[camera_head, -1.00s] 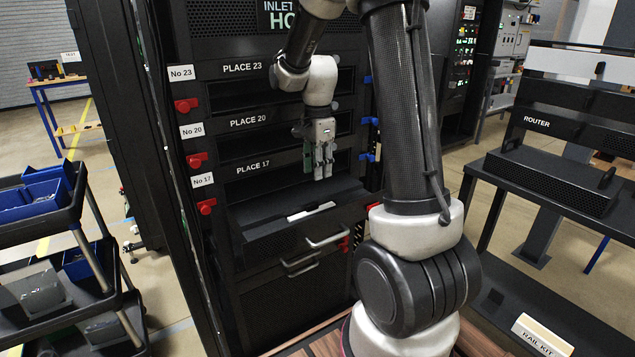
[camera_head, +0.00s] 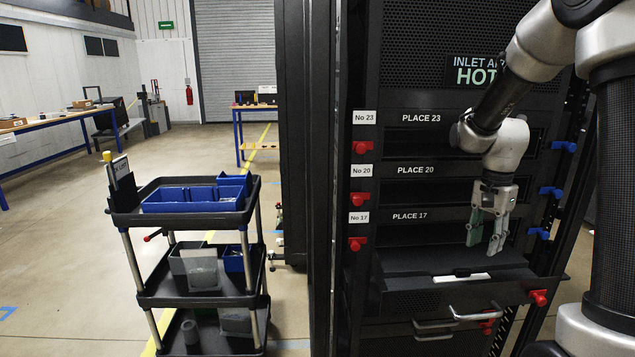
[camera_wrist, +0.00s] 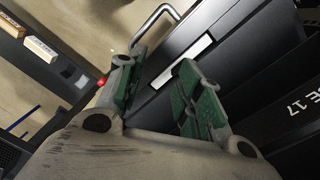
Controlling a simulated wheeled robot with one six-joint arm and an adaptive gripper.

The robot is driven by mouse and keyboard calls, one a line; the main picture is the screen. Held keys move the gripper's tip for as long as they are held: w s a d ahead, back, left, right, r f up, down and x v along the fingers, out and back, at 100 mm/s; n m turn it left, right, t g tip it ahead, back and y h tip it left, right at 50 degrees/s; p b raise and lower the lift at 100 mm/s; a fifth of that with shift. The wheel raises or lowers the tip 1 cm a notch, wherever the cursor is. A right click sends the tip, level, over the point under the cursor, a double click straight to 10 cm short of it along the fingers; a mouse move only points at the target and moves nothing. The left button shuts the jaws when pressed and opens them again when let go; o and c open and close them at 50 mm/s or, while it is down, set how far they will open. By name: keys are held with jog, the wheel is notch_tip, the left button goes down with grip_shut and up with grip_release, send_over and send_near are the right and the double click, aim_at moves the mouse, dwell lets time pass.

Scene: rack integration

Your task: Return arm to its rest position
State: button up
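My gripper (camera_head: 487,228) hangs fingers-down at the end of my arm, in front of the rack (camera_head: 450,90) near the PLACE 17 slot. Its two green-padded fingers stand apart with nothing between them, as the wrist view (camera_wrist: 160,90) also shows. Below it a black unit (camera_head: 440,283) with a metal handle and a white label sticks out of the rack front under PLACE 17. The fingers look apart from this unit. The arm is bent at the elbow, upper right in the head view.
Red latches (camera_head: 359,198) line the rack's left side and blue latches (camera_head: 550,191) its right. A black cart (camera_head: 150,217) with blue bins stands left of the rack. Open floor (camera_head: 90,270) lies left of the cart. A table (camera_head: 252,108) stands far behind.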

jog(key=s+a+r+n+t, duration=0.2)
jog(key=s+r+n, duration=0.4)
jog(key=s, duration=0.4)
jog(key=s+a+r+n+t, duration=0.2)
jog(key=s+r+n, duration=0.4)
jog(key=s, duration=0.5)
jog(key=shift+a+r+t, duration=0.35)
jog(key=shift+r+t, duration=0.05)
jog(key=shift+t, duration=0.2)
